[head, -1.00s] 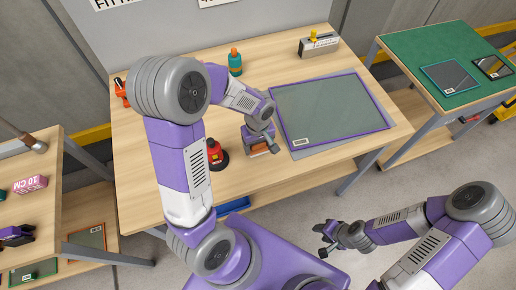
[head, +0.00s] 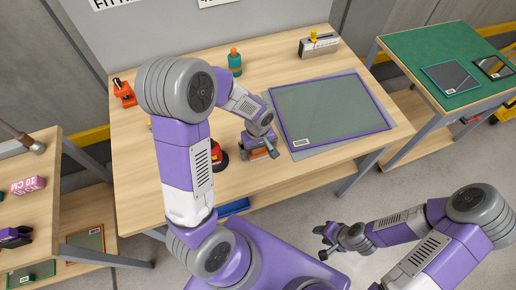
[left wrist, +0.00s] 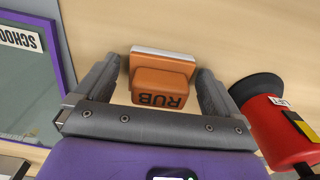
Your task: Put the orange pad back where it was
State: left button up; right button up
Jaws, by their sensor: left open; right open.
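The orange pad (left wrist: 160,80), a block with a pale base and dark letters "RUB", rests on the wooden workbench (head: 165,190). In the head view the pad (head: 258,154) shows under my left gripper (head: 262,147), near the bench's front edge. In the left wrist view my left gripper (left wrist: 158,75) is open, one finger on each side of the pad, close to it; I cannot tell whether they touch it. My right gripper (head: 328,240) is open and empty over the floor, in front of the bench.
A red tool with a black round base (left wrist: 280,125) stands beside the right finger in the wrist view. A purple-framed glass pane (head: 335,110) lies to the pad's right. A teal bottle (head: 235,62) and an orange tool (head: 124,92) stand farther back.

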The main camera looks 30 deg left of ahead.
pick_arm(q)
jog(key=shift+r, duration=0.25)
notch_tip(320, 180, up, 12)
jog(key=p, duration=0.3)
dwell(0.3)
